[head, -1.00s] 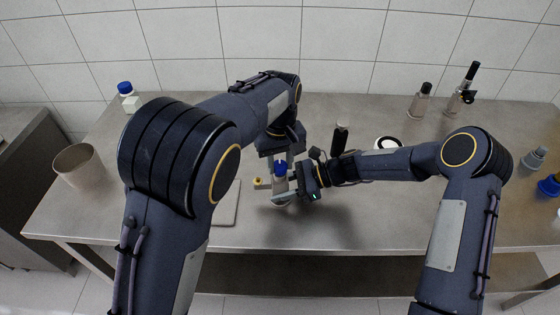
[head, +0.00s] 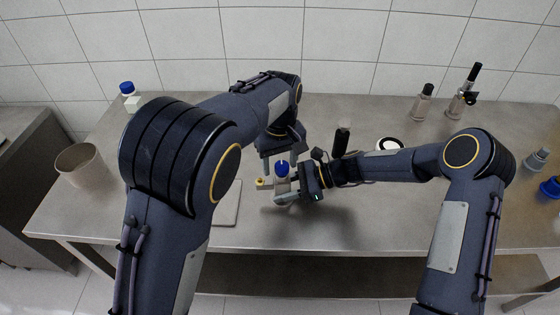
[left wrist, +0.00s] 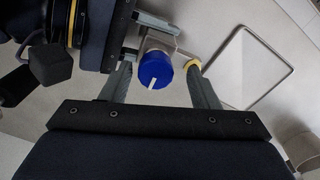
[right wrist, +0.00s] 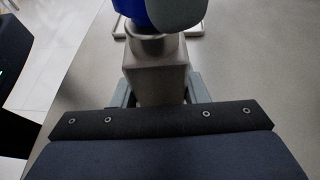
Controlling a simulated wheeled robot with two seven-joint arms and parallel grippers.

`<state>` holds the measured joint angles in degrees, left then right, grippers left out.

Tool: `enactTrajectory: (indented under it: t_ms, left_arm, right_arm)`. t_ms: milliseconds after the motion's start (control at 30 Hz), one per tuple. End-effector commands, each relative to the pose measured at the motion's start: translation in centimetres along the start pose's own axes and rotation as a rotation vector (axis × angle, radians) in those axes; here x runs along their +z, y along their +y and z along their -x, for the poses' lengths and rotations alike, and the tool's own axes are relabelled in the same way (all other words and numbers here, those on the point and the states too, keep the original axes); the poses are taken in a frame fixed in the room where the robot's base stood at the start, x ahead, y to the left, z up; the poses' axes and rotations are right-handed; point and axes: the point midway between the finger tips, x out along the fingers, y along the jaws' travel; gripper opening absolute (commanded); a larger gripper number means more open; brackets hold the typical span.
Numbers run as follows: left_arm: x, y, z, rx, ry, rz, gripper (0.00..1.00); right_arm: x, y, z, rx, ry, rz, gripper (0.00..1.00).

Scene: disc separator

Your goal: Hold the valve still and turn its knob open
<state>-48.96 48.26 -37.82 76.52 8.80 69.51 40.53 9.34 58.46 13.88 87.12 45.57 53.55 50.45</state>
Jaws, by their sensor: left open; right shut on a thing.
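The valve has a pale grey block body (right wrist: 155,78) and a blue knob (left wrist: 155,69) with a white mark on top. In the head view the blue knob (head: 282,169) sits upright near the middle of the table. My right gripper (head: 284,197) comes in from the right and is shut on the valve body; in the right wrist view its fingers (right wrist: 158,92) flank the body. My left gripper (head: 280,172) is above; in the left wrist view its open fingers (left wrist: 160,85) stand on either side of the knob, with gaps. A yellow-ended part (head: 260,183) shows beside the valve.
A flat grey plate (head: 227,205) lies left of the valve. A beige cup (head: 82,163) and a blue-capped bottle (head: 129,96) stand at left. Dark-capped bottles (head: 423,103) stand back right. A white round-topped item (head: 389,144) is behind my right arm. The front table is clear.

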Motion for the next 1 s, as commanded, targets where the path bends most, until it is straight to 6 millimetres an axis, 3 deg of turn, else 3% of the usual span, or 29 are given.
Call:
enactTrajectory:
  t_ms: [233,700,1000]
  left_arm:
    - [0.1,0.2,1.1,0.004,0.000,-0.003,0.55]
    - [0.0,0.1,10.1,0.003,0.001,-0.001,0.55]
    - [0.0,0.0,12.0,-0.001,0.000,0.000,0.55]
  right_arm:
    - [0.1,0.0,-0.1,0.000,0.000,0.001,0.00]
    - [0.1,0.0,-0.1,0.001,-0.001,0.001,0.00]
    - [0.1,0.0,-0.1,0.002,-0.002,0.001,0.00]
